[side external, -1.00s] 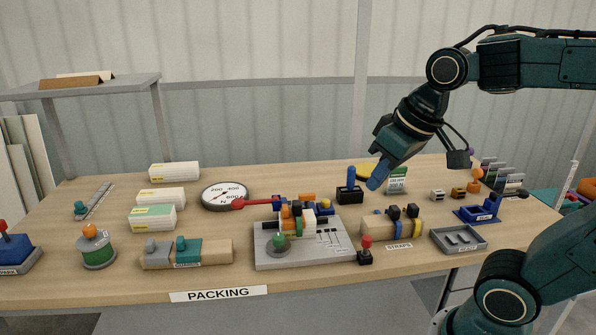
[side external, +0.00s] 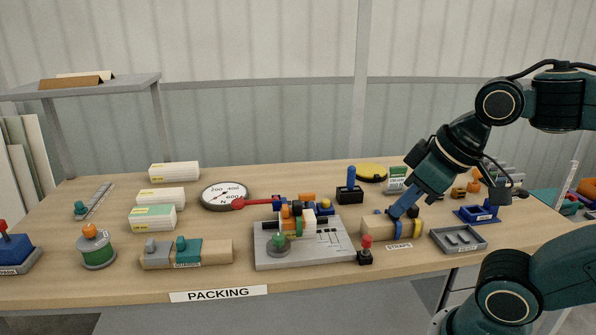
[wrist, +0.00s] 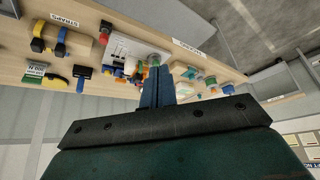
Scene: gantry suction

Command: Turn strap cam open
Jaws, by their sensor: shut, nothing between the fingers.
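The tan strap block (side external: 377,229) sits on the right half of the bench behind the STRAPS label (side external: 399,246). It carries a blue strap and a yellow strap (side external: 417,228), with black cams on top. One black cam (side external: 412,212) shows beside my fingers; the cam by the blue strap is largely hidden. My gripper (side external: 396,213) is shut and empty, its blue fingertips low at the block's top; I cannot tell whether they touch it. In the wrist view my shut fingers (wrist: 157,68) point up the picture, and the strap block shows at upper left with its yellow strap (wrist: 38,29).
A red-knobbed lever (side external: 366,243) stands just left of the block's front. A grey tray (side external: 459,238) and a blue holder (side external: 480,213) lie to the right. A black box with a blue lever (side external: 350,187) stands behind. A grey panel (side external: 262,258) is at left.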

